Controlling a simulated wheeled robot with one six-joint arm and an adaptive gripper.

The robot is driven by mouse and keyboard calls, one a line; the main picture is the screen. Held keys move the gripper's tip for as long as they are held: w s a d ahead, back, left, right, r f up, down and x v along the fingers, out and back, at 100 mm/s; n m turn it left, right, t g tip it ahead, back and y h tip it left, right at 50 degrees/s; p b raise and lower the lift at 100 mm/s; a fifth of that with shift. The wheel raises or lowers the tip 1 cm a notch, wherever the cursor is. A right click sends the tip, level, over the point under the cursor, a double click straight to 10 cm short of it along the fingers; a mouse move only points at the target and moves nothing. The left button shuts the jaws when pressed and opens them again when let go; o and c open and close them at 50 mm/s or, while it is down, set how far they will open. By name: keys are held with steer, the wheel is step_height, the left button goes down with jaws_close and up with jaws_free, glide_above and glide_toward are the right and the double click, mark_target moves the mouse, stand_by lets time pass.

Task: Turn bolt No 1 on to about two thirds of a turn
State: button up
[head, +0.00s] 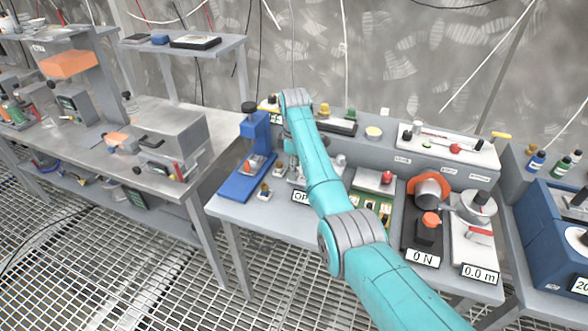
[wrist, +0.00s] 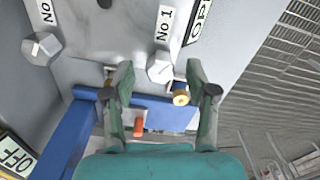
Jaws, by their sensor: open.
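Bolt No 1 (wrist: 160,66) is a grey metal hex head below its "No 1" label (wrist: 165,24) in the wrist view. My gripper (wrist: 157,72) is open, with one green finger on each side of the bolt head. A gap shows between each finger and the bolt, and I cannot tell how far the fingertips are above the panel. A second grey hex bolt (wrist: 42,48) stands to the left under a partly cut-off "No" label.
A blue stand (head: 256,140) rises left of my arm on the bench. In the wrist view a blue bar (wrist: 150,112), a brass-ended piece (wrist: 180,96) and an orange piece (wrist: 139,127) lie close by my fingers.

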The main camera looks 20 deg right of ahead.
steer(key=shift+f, duration=0.35)
jaws_close()
steer(key=shift+m, duration=0.3)
